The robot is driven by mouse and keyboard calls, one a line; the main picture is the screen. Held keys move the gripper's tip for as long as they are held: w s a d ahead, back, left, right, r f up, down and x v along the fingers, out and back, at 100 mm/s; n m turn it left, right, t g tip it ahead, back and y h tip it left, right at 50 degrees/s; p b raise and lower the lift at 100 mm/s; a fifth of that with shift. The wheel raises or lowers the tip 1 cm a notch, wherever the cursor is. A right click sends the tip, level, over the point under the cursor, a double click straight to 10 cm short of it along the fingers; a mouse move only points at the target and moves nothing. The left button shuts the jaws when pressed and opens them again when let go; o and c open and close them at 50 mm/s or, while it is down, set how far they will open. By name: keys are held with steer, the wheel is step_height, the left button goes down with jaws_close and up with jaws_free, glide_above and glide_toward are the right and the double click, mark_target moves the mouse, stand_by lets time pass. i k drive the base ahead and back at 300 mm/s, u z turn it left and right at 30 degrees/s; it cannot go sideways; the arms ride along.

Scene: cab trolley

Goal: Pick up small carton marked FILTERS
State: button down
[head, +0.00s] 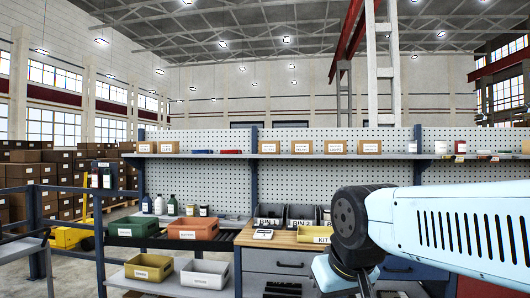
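Several small brown cartons with white labels stand in a row on the long grey upper shelf (240,156). One carton (269,147) is left of centre, with another carton (302,147) to its right. Further right are a carton (334,147) and a carton (369,147). Two more, a carton (145,147) and a carton (167,147), stand at the shelf's left end. The label print is too small to read, so I cannot tell which is marked FILTERS. My light-blue arm reaches in from the right and bends down at the bottom edge; my gripper's fingers are not visible.
A green bin (139,227) and an orange bin (193,229) stand left. Dark railing (38,235) lines the left. My arm hides the right bench.

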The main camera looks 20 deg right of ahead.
mark_target(264, 147)
steer(key=u, duration=0.15)
steer(key=i, duration=1.2)
steer(key=z, duration=0.35)
steer(key=i, duration=1.45)
steer(key=z, duration=0.6)
